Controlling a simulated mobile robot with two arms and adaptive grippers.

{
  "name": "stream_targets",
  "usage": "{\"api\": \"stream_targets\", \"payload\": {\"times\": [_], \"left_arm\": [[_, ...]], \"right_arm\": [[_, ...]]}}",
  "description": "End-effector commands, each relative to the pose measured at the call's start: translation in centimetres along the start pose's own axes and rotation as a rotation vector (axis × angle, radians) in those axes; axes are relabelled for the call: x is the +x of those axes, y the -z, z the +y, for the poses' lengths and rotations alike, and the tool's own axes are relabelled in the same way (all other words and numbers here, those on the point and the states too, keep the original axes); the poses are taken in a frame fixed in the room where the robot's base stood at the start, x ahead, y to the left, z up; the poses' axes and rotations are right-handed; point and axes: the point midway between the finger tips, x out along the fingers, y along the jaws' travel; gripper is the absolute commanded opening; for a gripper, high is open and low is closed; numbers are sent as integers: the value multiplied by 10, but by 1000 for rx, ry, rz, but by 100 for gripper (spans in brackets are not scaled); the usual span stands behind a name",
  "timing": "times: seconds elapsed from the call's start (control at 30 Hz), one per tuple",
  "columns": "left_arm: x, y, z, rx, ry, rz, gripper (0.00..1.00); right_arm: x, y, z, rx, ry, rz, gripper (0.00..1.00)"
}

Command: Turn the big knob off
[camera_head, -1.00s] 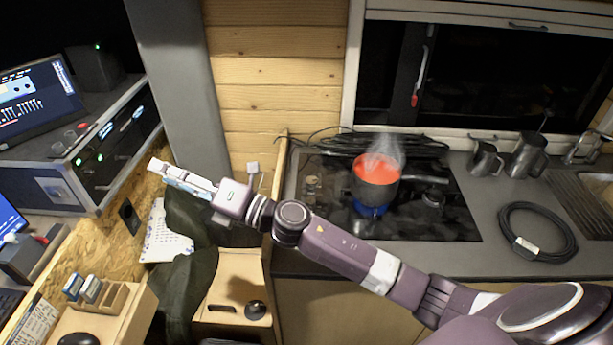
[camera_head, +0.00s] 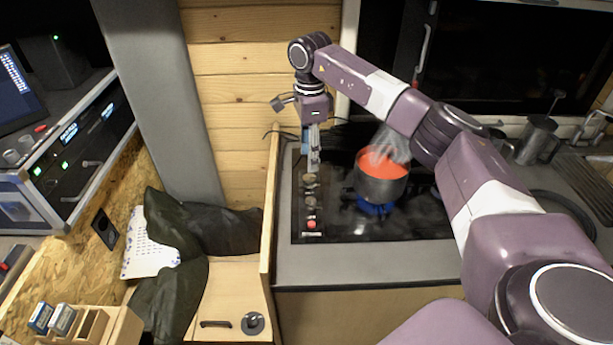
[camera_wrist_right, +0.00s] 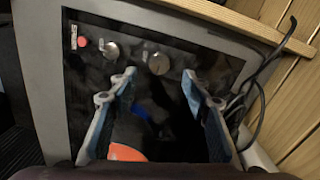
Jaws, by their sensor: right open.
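The hob's left edge carries a column of knobs. One knob (camera_head: 311,181) sits just below my right gripper (camera_head: 313,166) in the head view; a second knob (camera_head: 310,203) and a red button (camera_head: 311,224) lie nearer the front. In the wrist view a round metallic knob (camera_wrist_right: 158,63) shows between and just beyond the fingertips of my open, empty right gripper (camera_wrist_right: 159,77). Another metallic knob (camera_wrist_right: 110,50) is to its left, by the red button (camera_wrist_right: 83,43). I cannot tell which is the big knob, or whether a fingertip touches one. My left gripper is not in view.
A steaming pot (camera_head: 381,184) with red contents stands over a blue flame (camera_head: 375,208), right of the gripper. A wooden panel edge (camera_head: 270,205) and black cables border the hob's left. Metal jugs (camera_head: 538,140) stand at the back right.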

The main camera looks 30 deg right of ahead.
Motion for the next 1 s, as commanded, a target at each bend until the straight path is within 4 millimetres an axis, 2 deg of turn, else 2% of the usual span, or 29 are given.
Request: {"api": "stream_targets", "payload": {"times": [0.5,0.63,0.87,1.0], "left_arm": [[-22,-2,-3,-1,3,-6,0],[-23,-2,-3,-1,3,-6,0],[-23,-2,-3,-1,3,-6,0],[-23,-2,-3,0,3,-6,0]], "right_arm": [[68,1,1,0,-3,4,44],[75,1,0,0,-1,3,44],[76,1,0,0,-1,3,44],[76,1,0,0,-1,2,30]]}}
